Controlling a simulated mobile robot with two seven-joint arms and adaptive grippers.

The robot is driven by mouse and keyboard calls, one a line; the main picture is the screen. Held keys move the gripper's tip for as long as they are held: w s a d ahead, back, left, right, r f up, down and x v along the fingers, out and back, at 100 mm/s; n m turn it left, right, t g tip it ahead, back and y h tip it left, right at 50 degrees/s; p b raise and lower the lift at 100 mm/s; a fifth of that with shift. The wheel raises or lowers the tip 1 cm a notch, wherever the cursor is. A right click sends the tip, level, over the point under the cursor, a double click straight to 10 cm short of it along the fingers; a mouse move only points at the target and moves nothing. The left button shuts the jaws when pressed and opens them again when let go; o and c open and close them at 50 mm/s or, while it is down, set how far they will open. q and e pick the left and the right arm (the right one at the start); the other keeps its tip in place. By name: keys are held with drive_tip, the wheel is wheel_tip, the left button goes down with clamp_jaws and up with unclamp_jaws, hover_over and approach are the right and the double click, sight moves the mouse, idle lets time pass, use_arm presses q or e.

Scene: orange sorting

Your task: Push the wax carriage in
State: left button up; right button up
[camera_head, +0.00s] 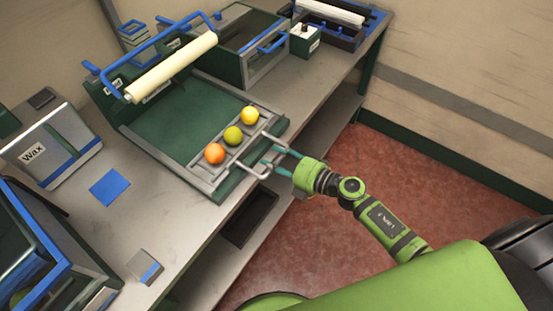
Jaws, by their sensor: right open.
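My left gripper is not in view.
A cream roller (170,68) in a blue frame stands over the bed's back. A box labelled Wax (50,148) stands left, near a blue square (110,187) on the grey table. A green bin (246,45) stands behind the bed. The bed between carriage and roller is clear.

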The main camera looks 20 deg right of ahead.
sight(241, 141)
clamp_jaws()
drive_tip(key=r+x, duration=0.1)
drive_tip(key=x, duration=0.3)
drive_tip(key=r+x, duration=0.1)
drive_tip(key=x, duration=0.4)
drive_tip(key=r+x, duration=0.1)
drive_tip(key=x, duration=0.4)
drive_tip(key=shift+w+a+b, duration=0.3)
drive_tip(key=shift+w+b, duration=0.05)
drive_tip(key=shift+w, duration=0.1)
drive_tip(key=shift+s, duration=0.1)
unclamp_jaws()
drive_tip(key=shift+d, duration=0.1)
